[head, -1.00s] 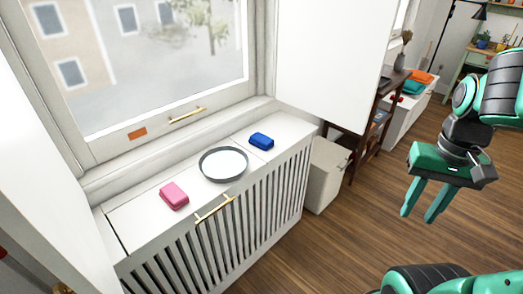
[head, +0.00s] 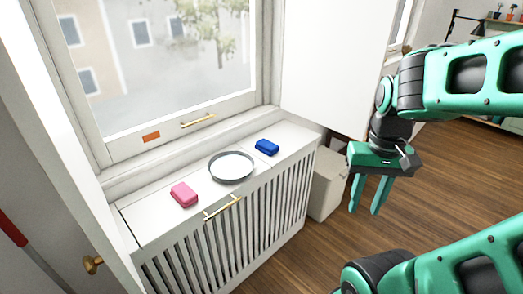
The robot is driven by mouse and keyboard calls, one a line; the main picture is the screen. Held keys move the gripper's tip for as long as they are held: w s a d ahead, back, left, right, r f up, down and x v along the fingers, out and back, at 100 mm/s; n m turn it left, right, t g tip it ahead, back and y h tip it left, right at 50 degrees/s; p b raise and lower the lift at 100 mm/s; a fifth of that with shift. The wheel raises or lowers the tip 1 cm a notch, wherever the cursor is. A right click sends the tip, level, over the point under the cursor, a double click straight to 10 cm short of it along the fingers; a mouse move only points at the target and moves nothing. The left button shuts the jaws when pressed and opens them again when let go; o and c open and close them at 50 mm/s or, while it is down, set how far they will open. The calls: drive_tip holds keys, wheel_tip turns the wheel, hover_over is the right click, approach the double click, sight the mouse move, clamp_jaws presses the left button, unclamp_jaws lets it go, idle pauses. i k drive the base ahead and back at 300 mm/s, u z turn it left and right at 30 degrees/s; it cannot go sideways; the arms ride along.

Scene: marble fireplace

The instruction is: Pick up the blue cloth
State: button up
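The blue cloth (head: 267,147) is a small folded block on the right part of the white radiator cover, below the window. My gripper (head: 366,211) is at the right of the picture, to the right of the cloth and apart from it. Its two green fingers point down with a gap between them, and nothing is held. The cloth is fully in view.
The white radiator cover (head: 150,224) also bears a round grey-rimmed tray (head: 231,167) and a pink folded cloth (head: 184,194). A white panel (head: 335,60) hangs above its right end. A pale box (head: 327,183) stands beside it. Wooden floor lies at right.

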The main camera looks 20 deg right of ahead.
sight(269, 148)
drive_tip(key=i, duration=1)
